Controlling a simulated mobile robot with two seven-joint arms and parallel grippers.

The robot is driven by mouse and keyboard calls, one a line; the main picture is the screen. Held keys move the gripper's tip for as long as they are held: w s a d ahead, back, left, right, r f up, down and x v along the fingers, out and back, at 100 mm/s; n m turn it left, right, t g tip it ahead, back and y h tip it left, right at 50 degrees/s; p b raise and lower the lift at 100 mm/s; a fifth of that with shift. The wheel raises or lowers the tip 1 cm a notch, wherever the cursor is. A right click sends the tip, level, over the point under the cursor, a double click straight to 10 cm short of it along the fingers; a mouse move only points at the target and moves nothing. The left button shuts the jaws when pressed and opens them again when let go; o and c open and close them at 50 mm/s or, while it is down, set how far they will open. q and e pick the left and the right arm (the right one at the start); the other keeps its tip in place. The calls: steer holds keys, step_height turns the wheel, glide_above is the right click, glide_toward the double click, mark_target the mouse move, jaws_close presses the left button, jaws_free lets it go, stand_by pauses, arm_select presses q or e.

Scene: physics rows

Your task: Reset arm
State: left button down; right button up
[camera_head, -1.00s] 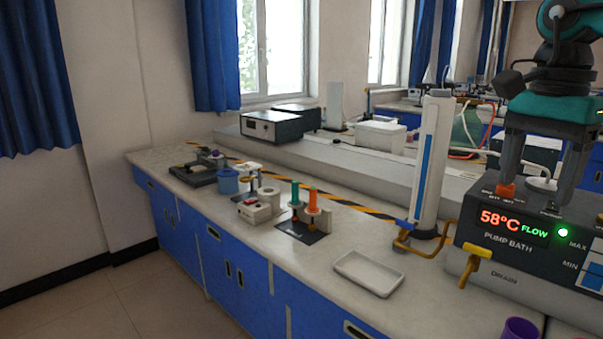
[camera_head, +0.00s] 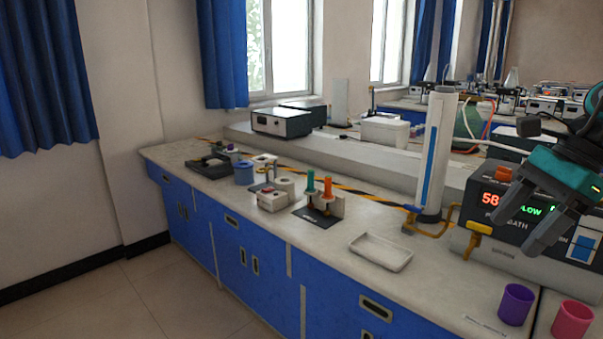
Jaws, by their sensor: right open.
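My right gripper (camera_head: 518,228) is at the right of the head view, in front of the pump bath (camera_head: 481,227). Its two dark fingers point down and to the left, apart from each other, with nothing between them. It is open and hides part of the pump bath's red and green display. The teal and black wrist of my right arm comes in from the right edge. My left gripper does not show.
A white tray (camera_head: 381,252) lies on the bench. A tall white column (camera_head: 436,155) stands behind it. A purple cup (camera_head: 515,304) and a pink cup (camera_head: 572,321) stand at the bottom right. Green and orange-handled tools (camera_head: 318,198) stand farther left. The bench's front strip is mostly clear.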

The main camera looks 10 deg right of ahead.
step_height(320, 180, down, 25)
steer(key=s+a+m+t+y, duration=0.25)
steer(key=m+t, duration=1.05)
steer(key=m, duration=1.6)
steer(key=s+a+f+m+h, duration=0.4)
steer(key=f+m, duration=0.4)
steer(key=m, duration=0.3)
steer(key=shift+s+a+f, duration=0.35)
steer(key=shift+a+f, duration=0.05)
steer(key=shift+a, duration=0.45)
steer(key=s+a+f+m+g, duration=0.1)
steer(key=a+f+m, duration=0.1)
steer(key=a+m, duration=0.1)
steer(key=s+a+f+m+g+h, duration=0.1)
steer(key=s+a+m, duration=0.1)
steer(key=a+m, duration=0.1)
steer(key=s+a+f+m+g, duration=0.1)
steer(key=s+a+f+m, duration=0.1)
steer(key=a+m, duration=0.2)
steer(key=shift+s+a+f+g, duration=0.1)
steer(key=shift+a+f+g, duration=0.1)
steer(key=shift+a, duration=0.25)
steer(key=shift+a+f+g, duration=0.1)
steer(key=shift+a+f, duration=0.05)
steer(key=shift+a, duration=0.25)
steer(key=shift+c, duration=0.2)
